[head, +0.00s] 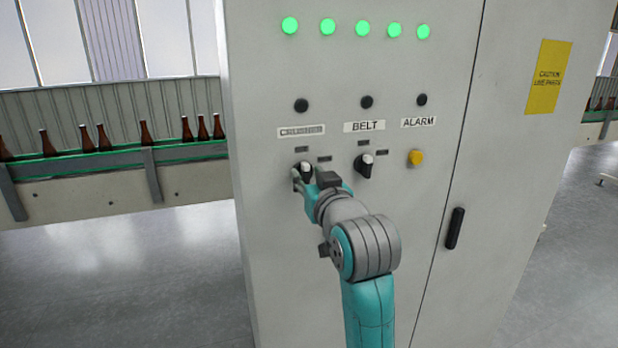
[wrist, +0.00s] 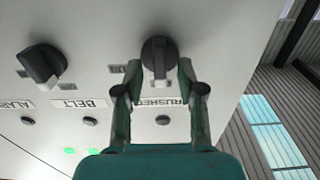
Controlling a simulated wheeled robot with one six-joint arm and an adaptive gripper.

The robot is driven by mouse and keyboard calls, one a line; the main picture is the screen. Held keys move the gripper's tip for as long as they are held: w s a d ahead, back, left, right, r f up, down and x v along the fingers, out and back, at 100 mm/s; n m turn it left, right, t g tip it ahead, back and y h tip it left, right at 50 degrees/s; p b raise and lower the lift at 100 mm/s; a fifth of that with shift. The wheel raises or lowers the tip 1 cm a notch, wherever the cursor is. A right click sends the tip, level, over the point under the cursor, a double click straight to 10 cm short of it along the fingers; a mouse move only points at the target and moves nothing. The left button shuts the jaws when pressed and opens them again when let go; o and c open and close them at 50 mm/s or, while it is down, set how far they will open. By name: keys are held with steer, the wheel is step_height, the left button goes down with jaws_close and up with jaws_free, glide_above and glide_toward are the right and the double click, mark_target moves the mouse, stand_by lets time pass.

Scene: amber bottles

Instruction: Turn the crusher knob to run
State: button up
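The crusher knob (head: 306,167) is a black rotary knob with a pale mark, below the CRUSHER label (head: 301,131) on the cabinet. In the wrist view, which is upside down, the knob (wrist: 159,50) has its grip bar and pale mark pointing toward the label. My gripper (head: 307,176) is at the knob, with one finger on each side. In the wrist view the gripper (wrist: 159,66) has its fingers apart, with a thin gap seeming to show beside the knob; contact is not clear. My gripper partly hides the knob in the head view.
The belt knob (head: 366,165) is close on the right, with a yellow button (head: 416,158) beyond it. Small position plates by the knobs are unreadable. Green lamps (head: 328,27) glow above. A door handle (head: 454,228) is lower right. A bottle conveyor (head: 110,160) runs left.

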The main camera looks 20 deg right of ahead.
steer(key=shift+w, duration=0.1)
jaws_close()
steer(key=shift+m, duration=0.3)
steer(key=m, duration=0.5)
steer(key=shift+d, duration=0.1)
steer(key=m, duration=0.6)
steer(key=shift+d+f, duration=0.1)
steer(key=shift+f, duration=0.05)
steer(key=shift+m, duration=0.3)
stand_by(0.4)
